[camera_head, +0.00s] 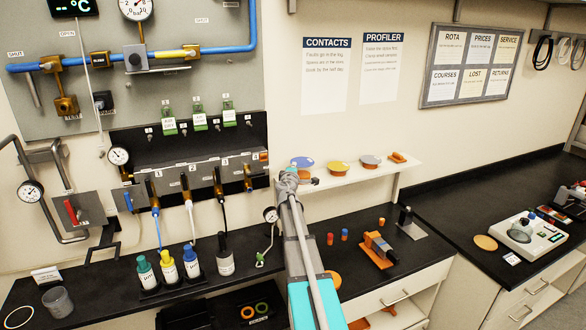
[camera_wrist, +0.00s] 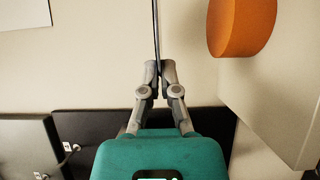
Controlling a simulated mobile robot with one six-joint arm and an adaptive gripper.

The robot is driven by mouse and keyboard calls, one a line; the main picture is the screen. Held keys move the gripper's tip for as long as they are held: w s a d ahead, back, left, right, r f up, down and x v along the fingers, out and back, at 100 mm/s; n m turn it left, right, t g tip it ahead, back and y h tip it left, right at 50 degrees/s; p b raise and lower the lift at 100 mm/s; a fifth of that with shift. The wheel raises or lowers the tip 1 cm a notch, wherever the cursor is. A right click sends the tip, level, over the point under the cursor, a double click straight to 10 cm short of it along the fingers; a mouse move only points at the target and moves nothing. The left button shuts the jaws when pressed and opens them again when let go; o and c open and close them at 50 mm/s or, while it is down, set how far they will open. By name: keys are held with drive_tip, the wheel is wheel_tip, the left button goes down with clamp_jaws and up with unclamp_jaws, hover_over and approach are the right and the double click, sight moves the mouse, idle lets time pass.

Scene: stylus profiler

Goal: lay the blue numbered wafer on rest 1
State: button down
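The blue numbered wafer (camera_head: 302,162) is a thin flat disc above the left end of the wall shelf in the head view; its number is not readable. My gripper (camera_head: 290,176) is at its near edge. In the wrist view my gripper (camera_wrist: 160,68) has its fingertips pinched on a thin dark line, the wafer (camera_wrist: 156,30) seen edge-on. I cannot read which rest this is.
A yellow disc (camera_head: 338,166) and a grey-brown disc (camera_head: 370,160) sit to the right along the shelf (camera_head: 385,170), with an orange piece (camera_head: 397,157) beyond. The valve panel (camera_head: 190,150) is left. The profiler-like white device (camera_head: 530,235) stands on the right bench.

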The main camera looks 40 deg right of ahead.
drive_tip(key=shift+f+b, duration=1.75)
drive_tip(key=shift+f, duration=0.25)
drive_tip(key=shift+f+b, duration=0.6)
drive_tip(key=c, duration=0.7)
unclamp_jaws()
drive_tip(key=shift+c, duration=0.5)
drive_tip(key=shift+s, duration=0.1)
drive_tip(key=v, duration=0.7)
